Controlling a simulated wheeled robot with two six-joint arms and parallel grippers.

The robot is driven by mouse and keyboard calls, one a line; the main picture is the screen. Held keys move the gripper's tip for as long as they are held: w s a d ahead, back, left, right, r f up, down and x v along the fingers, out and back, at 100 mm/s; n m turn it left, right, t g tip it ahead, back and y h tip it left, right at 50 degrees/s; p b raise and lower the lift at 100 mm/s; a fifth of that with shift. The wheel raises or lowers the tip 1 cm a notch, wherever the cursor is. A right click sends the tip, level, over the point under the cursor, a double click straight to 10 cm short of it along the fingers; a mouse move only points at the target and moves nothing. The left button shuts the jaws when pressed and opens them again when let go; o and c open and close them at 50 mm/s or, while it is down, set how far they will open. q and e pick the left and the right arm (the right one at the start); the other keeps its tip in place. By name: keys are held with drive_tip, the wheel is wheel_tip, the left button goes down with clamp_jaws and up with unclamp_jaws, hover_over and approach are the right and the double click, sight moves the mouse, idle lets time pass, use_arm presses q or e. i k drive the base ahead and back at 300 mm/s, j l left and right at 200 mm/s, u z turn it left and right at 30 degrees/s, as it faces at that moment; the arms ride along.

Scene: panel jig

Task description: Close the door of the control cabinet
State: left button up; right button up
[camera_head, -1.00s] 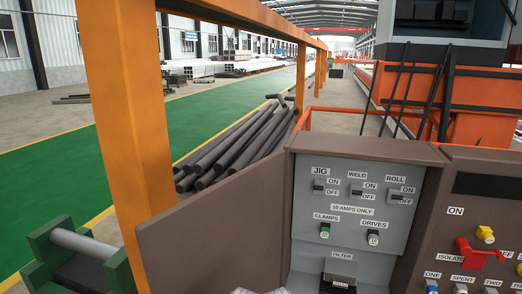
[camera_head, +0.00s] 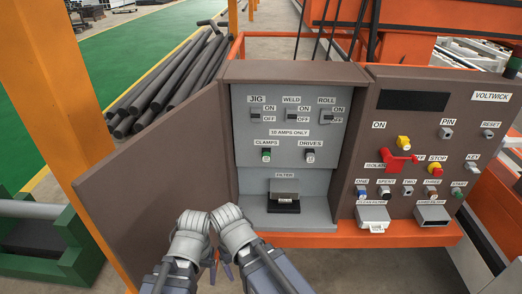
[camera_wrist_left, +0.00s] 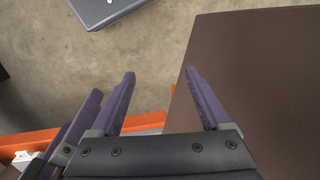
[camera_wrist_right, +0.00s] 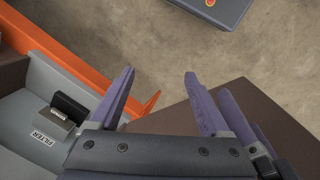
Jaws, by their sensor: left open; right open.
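The control cabinet (camera_head: 228,72) is open, with switches and a filter inside. Its brown door (camera_head: 150,175) is swung out to the left in the head view. My left gripper (camera_head: 213,272) and right gripper (camera_head: 226,271) are close side by side, low in front of the door and the opening. In the left wrist view my left gripper (camera_wrist_left: 162,95) is open, its right finger overlapping the door (camera_wrist_left: 265,70). In the right wrist view my right gripper (camera_wrist_right: 158,93) is open, with the door (camera_wrist_right: 240,98) behind and right. I cannot tell whether either touches the door.
A brown control panel (camera_head: 435,130) with buttons and a red isolator joins the cabinet on the right. An orange rail (camera_head: 335,236) runs below. An orange post (camera_head: 55,90), a green stand (camera_head: 70,235) and dark bars (camera_head: 165,90) lie left.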

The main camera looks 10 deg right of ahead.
sight(135, 196)
drive_tip(key=k, duration=0.45)
drive_tip(key=k+z, duration=0.2)
drive_tip(key=z, duration=1.35)
drive_tip(key=k+j, duration=0.1)
drive_tip(key=j, duration=0.3)
drive_tip(key=k+j, duration=0.15)
drive_tip(key=j, duration=0.25)
drive_tip(key=k+j, duration=0.1)
drive_tip(key=j, duration=0.3)
drive_tip(key=k+j, duration=0.15)
drive_tip(key=j, duration=0.25)
drive_tip(key=k+j, duration=0.1)
drive_tip(key=j, duration=0.3)
drive_tip(key=k+j, duration=0.15)
drive_tip(key=j, duration=0.25)
drive_tip(key=k+j, duration=0.1)
drive_tip(key=j, duration=0.3)
drive_tip(key=k+j, duration=0.15)
drive_tip(key=j, duration=0.25)
